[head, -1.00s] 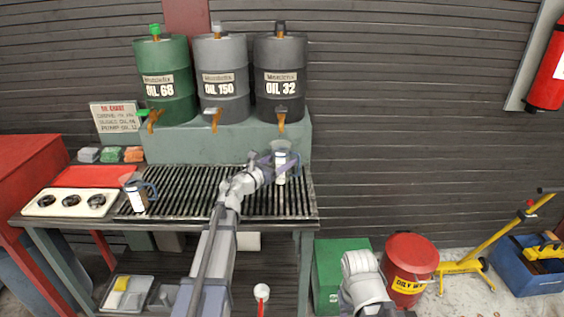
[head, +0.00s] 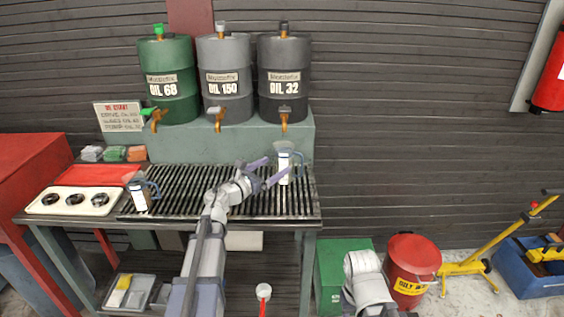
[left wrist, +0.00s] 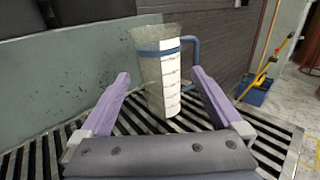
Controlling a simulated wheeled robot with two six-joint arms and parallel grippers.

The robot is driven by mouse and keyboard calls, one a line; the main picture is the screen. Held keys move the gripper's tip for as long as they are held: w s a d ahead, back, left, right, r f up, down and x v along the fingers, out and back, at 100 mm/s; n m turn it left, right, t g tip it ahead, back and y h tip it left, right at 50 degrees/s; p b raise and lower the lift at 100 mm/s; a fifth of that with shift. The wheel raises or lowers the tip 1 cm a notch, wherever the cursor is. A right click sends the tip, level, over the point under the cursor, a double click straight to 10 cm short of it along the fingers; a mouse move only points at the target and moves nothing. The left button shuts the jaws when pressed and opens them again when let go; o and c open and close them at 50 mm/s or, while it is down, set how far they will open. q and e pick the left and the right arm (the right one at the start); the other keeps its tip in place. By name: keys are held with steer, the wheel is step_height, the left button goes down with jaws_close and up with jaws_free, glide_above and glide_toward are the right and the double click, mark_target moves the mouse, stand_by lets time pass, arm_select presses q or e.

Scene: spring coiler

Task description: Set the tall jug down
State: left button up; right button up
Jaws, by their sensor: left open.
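The tall jug (head: 284,165), clear with a white scale strip and a blue band and handle, stands upright on the right part of the slatted grate (head: 190,208), below the OIL 32 drum. In the left wrist view the tall jug (left wrist: 152,85) rises just ahead of the fingertips, roughly centred between them. My left gripper (head: 277,167) is open, with its purple fingers spread and empty. In the left wrist view my left gripper (left wrist: 160,76) shows a finger on each side of the jug, apparently clear of it. My right gripper is not in view.
A smaller jug (head: 139,195) stands at the grate's left, beside a cream tray with three dark round holes (head: 92,201). Green OIL 68 (head: 168,98), grey OIL 150 (head: 224,97) and OIL 32 (head: 283,98) drums stand behind, their taps overhanging the grate. The middle grate is free.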

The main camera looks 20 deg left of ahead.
arm_select(q)
steer(key=v, duration=0.5)
steer(key=shift+s+a, duration=0.15)
steer(key=shift+s, duration=0.2)
